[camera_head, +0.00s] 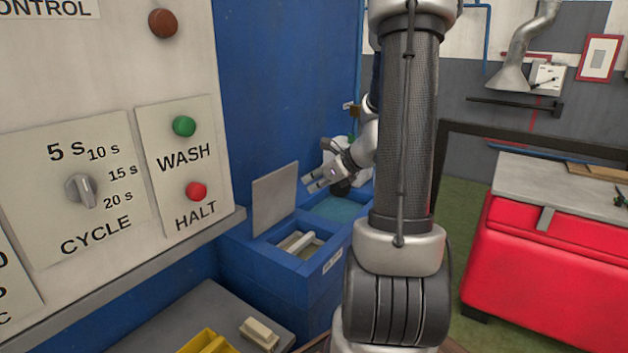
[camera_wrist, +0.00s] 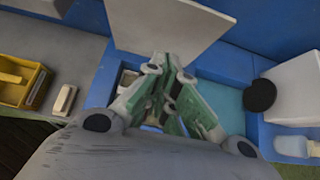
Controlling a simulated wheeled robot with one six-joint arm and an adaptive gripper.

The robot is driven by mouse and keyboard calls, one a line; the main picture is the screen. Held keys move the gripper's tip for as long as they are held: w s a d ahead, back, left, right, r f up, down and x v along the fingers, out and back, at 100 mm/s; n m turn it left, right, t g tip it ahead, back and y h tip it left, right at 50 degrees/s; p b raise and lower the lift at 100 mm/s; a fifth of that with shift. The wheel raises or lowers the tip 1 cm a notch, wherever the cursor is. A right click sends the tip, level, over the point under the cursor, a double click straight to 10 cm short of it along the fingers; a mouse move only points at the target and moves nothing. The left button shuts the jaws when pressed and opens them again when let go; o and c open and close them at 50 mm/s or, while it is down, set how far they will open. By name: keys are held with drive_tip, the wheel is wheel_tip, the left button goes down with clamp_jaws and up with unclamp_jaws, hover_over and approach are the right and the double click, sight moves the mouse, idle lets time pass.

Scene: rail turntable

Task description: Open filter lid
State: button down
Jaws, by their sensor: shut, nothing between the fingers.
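The filter lid (camera_head: 274,199) is a flat grey panel. It stands upright at the back edge of an opening in the blue cabinet (camera_head: 262,272), and it also shows in the wrist view (camera_wrist: 168,32). The opening (camera_head: 300,243) below it is uncovered, with a pale filter-like piece (camera_head: 297,242) inside. My gripper (camera_head: 309,184) is shut and empty. In the head view it is to the right of the raised lid, above the cabinet top. In the wrist view my gripper (camera_wrist: 170,68) hides part of the opening. I cannot tell whether its tips touch the lid.
A blue-green basin (camera_head: 338,209) lies right of the opening. A yellow bin (camera_head: 205,343) and a small cream block (camera_head: 260,333) sit on the grey counter at the front. The control panel (camera_head: 105,130) is at left, and a red chest (camera_head: 545,235) is at right.

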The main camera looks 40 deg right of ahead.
sight(279, 175)
drive_tip(key=w+a+f, duration=0.1)
drive_tip(key=w, duration=0.1)
drive_tip(key=w+a+f, duration=0.1)
drive_tip(key=w, duration=0.2)
drive_tip(key=w+a+f, duration=0.1)
drive_tip(key=w, duration=0.2)
drive_tip(key=shift+w+f, duration=0.1)
drive_tip(key=w, duration=0.1)
drive_tip(key=w+a, duration=0.1)
drive_tip(key=w, duration=0.1)
drive_tip(key=w+r, duration=0.1)
drive_tip(key=shift+w+a, duration=0.4)
drive_tip(key=shift+s, duration=0.1)
